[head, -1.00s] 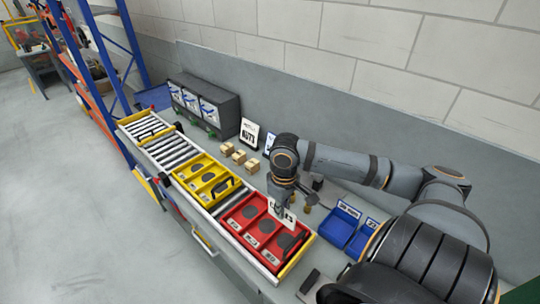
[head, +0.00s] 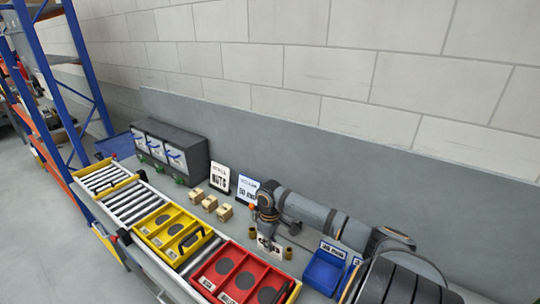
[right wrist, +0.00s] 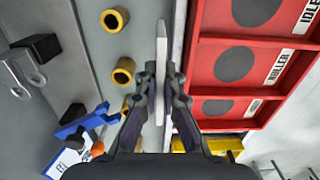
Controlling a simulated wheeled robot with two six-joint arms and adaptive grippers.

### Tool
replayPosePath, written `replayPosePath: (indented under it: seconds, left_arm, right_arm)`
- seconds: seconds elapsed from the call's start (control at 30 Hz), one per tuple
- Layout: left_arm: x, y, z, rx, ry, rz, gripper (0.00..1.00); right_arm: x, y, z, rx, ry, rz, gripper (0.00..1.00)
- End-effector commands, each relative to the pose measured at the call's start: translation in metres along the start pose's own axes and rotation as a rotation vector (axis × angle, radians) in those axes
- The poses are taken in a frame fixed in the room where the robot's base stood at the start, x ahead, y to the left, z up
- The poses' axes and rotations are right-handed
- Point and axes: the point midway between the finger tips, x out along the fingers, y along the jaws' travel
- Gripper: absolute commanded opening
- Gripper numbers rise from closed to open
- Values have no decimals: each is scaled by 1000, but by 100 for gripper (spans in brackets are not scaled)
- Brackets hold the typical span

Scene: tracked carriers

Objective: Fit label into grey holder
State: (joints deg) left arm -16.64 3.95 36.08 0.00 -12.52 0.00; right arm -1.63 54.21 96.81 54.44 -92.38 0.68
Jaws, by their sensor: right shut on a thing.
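My right gripper (right wrist: 160,95) is shut on a thin white label (right wrist: 162,45), seen edge-on in the right wrist view. In the head view the right gripper (head: 264,230) points down over the bench, and the label (head: 266,243) shows below it, beside the red tray's far side. Its print is too small to read. I cannot clearly pick out the grey holder. A dark block with grey loops (right wrist: 35,50) stands on the bench toward the wall; I cannot tell whether it belongs to a holder. My left gripper is not in view.
A red tray (head: 211,266) with compartments and a yellow tray (head: 195,218) sit on the roller track. Brass bushes (right wrist: 122,75) stand near the gripper.

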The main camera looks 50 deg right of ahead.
Motion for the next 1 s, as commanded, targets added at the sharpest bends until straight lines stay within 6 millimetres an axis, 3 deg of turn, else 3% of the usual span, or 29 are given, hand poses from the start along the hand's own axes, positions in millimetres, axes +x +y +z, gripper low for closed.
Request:
replayPosePath:
  seconds: [0.1, 0.3, 0.53, 0.9, 1.0]
  left_arm:
    - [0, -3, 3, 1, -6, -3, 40]
    - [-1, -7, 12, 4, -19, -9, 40]
    - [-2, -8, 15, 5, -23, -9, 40]
    - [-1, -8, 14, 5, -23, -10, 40]
    - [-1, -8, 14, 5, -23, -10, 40]
  right_arm:
    - [12, 10, -4, 2, 2, -1, 0]
    - [19, 15, -6, 0, 2, 0, 0]
    - [51, 18, -7, 0, 1, -1, 0]
    - [56, 18, -7, -1, 1, 1, 0]
    - [56, 18, -7, -1, 1, 1, 17]
